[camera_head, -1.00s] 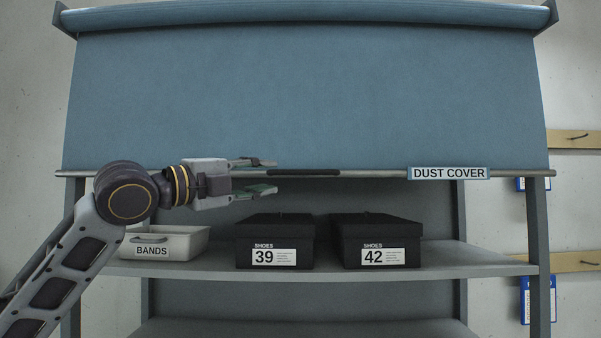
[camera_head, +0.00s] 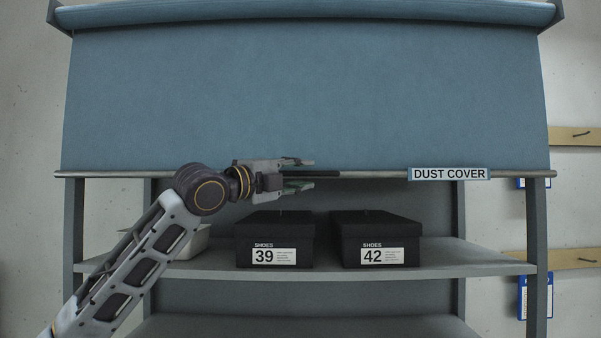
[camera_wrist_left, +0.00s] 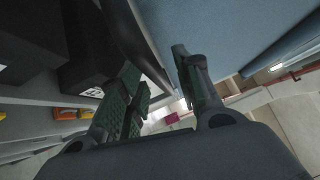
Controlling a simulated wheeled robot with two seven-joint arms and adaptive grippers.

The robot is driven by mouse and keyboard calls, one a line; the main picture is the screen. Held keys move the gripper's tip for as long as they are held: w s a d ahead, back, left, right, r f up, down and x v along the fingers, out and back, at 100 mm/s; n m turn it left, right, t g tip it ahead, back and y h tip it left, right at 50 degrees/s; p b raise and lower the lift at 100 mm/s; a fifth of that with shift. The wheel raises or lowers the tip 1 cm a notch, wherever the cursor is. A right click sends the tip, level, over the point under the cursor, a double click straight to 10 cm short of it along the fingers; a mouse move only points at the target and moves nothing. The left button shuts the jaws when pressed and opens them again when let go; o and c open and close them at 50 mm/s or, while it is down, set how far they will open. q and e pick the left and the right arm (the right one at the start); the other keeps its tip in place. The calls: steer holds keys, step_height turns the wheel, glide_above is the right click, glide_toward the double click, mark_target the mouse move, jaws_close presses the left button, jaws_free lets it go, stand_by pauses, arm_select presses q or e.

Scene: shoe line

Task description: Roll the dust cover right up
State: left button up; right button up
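The blue dust cover (camera_head: 300,90) hangs from a roll (camera_head: 300,14) at the top of the shelf unit, down to a grey bottom bar (camera_head: 375,174). The bar carries a dark grip section (camera_head: 326,173) and a "DUST COVER" label (camera_head: 449,174). My left gripper (camera_head: 304,173) is open, one finger above the bar's line and one below, with the dark grip at its fingertips. In the left wrist view the fingers (camera_wrist_left: 162,82) are spread and the bar (camera_wrist_left: 146,42) runs towards the gap between them. I cannot tell whether they touch it. My right gripper is not in view.
Black shoe boxes marked 39 (camera_head: 275,243) and 42 (camera_head: 376,243) stand on the shelf (camera_head: 440,260) below the bar. A pale bin (camera_head: 190,243) is partly behind my left arm. Uprights (camera_head: 537,240) flank the shelf. Wooden rails (camera_head: 575,262) are on the right wall.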

arm_select(q)
steer(key=shift+w+d+r, duration=0.1)
steer(key=shift+w+d, duration=0.15)
steer(key=c, duration=0.3)
jaws_close()
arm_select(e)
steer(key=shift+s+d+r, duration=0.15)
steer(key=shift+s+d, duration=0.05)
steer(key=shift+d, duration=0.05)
